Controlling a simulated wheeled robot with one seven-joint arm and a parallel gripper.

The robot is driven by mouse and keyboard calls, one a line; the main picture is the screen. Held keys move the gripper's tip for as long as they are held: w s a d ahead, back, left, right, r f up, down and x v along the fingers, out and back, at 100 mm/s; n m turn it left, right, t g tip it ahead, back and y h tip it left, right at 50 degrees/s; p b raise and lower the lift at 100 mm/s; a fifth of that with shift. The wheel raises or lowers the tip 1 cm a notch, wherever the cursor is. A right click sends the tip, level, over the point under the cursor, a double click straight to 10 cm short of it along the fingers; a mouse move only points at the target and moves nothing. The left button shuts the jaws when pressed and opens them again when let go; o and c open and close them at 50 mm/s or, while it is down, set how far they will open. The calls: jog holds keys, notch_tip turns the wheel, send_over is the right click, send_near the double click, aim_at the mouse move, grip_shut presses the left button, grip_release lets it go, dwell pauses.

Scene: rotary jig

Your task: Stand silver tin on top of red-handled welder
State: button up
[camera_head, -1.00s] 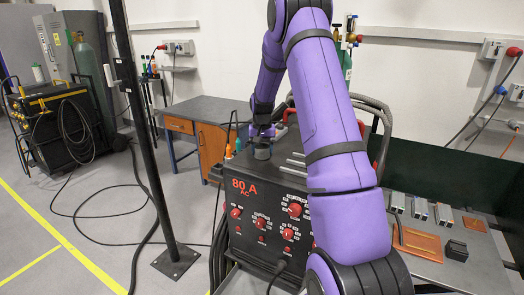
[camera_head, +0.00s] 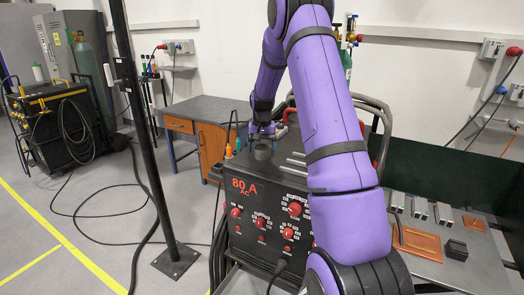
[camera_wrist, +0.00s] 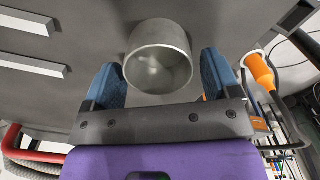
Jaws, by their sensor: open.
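The silver tin (camera_wrist: 158,75) is a grey open-topped cylinder. It stands on the dark top of the red-handled welder (camera_head: 262,205), near its left side; the tin also shows in the head view (camera_head: 262,153). The welder is a black box with red knobs and an "80 A AC" mark. Its red handle (camera_wrist: 14,145) shows at the left of the wrist view. My gripper (camera_wrist: 163,82) is open, with one blue finger on each side of the tin and visible gaps between. In the head view my gripper (camera_head: 262,134) is just above the tin.
Light bars (camera_wrist: 30,66) lie on the welder top beside the tin. A metal bench (camera_head: 480,255) with copper plates and small blocks stands at the right. A black post (camera_head: 150,150) stands at the left.

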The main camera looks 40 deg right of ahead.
notch_tip(320, 180, up, 11)
jog(key=s+a+r+n+t, duration=0.1)
jog(key=s+a+r, duration=0.1)
jog(key=a+r, duration=0.25)
jog(key=s+a+r+n, duration=0.1)
jog(key=s+a+r, duration=0.25)
jog(key=a, duration=0.25)
jog(key=s+a+r+n+t, duration=0.2)
jog(key=s+a+r, duration=0.4)
jog(key=s+a, duration=0.25)
jog(key=s+a+n+t, duration=0.1)
jog(key=s+a, duration=0.4)
jog(key=s, duration=0.5)
jog(key=s+a+n+t, duration=0.1)
jog(key=s+a+n, duration=0.2)
jog(key=s+a, duration=0.3)
jog(key=s+f, duration=0.1)
jog(key=s, duration=0.3)
jog(key=shift+a, duration=0.3)
